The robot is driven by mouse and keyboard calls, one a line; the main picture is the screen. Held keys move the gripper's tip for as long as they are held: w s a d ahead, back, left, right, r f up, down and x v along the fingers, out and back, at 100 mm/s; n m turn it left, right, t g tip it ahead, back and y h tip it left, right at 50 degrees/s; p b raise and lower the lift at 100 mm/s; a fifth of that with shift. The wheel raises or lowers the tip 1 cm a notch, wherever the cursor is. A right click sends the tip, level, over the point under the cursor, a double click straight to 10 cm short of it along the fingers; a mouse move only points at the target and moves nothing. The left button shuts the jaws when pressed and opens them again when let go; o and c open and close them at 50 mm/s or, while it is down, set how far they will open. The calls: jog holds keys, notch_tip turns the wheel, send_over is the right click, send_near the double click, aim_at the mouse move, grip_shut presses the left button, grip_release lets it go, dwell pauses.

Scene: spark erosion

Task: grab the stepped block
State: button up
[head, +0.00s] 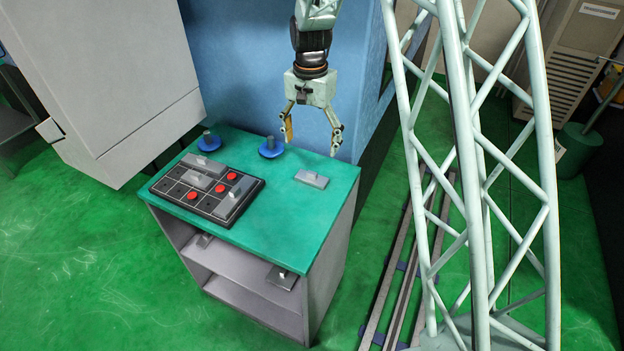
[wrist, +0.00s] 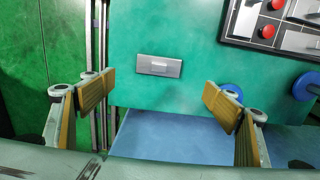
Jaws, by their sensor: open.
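A flat grey block with a smaller raised part on top, the likely stepped block (head: 312,179), lies alone on the right part of the green tabletop (head: 275,215). In the wrist view the grey block (wrist: 148,65) lies above the middle, between the lines of the two fingers and apart from both. My gripper (head: 311,136) is open and empty, pointing down above the back right of the tabletop. In the wrist view its tan finger pads (wrist: 158,98) stand wide apart, with nothing between them.
A dark board (head: 208,190) with several grey blocks and red round pieces lies on the left of the tabletop. More grey pieces (head: 282,277) lie on the shelf below. Tabletop around the lone block is clear.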

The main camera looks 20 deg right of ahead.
send_over(312, 173)
jog(key=shift+w+a+f, duration=0.1)
jog(key=shift+a+f, duration=0.05)
jog(key=shift+f, duration=3.9)
jog(key=shift+f+b, duration=0.1)
jog(key=shift+b, duration=0.2)
jog(key=shift+f, duration=2.5)
jog(key=shift+c, duration=0.4)
